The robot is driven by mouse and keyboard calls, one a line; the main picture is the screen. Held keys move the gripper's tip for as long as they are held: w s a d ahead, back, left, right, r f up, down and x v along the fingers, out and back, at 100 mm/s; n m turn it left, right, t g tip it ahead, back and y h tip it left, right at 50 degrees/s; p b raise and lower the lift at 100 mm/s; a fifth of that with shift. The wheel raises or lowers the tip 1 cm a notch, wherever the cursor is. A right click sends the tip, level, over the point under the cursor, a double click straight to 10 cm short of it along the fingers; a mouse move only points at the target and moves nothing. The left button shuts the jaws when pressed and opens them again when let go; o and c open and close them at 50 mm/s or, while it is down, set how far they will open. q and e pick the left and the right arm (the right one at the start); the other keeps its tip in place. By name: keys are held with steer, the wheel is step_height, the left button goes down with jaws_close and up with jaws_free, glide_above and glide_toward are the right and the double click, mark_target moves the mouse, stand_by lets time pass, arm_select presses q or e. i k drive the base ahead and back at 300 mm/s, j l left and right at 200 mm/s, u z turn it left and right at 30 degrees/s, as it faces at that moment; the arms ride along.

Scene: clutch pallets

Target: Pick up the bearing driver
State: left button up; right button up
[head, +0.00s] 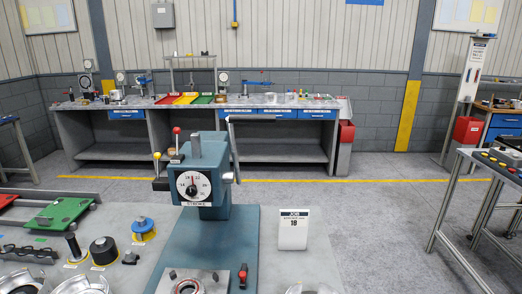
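No label that I can read marks the bearing driver. On the near grey table, left of the press, stand several tool-like pieces. One is a slim dark upright rod with a wider foot (74,246). Beside it is a squat black round piece (103,251) with a lighter top. Behind that is a blue and yellow round piece (142,229) with a grey knob on top. I cannot tell which of these is the driver. All stand apart on the table, each with a small tag near it. Neither of my grippers shows in the head view.
A blue-green press (205,180) with a dial stands mid-table, a metal fixture (190,282) on its base. A white job card (293,230) stands right of it. Silver housings (80,285) and a green plate (62,213) are at left. A long workbench (200,105) lines the back wall.

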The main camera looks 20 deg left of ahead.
mark_target(77, 254)
steer(key=u, duration=1.8)
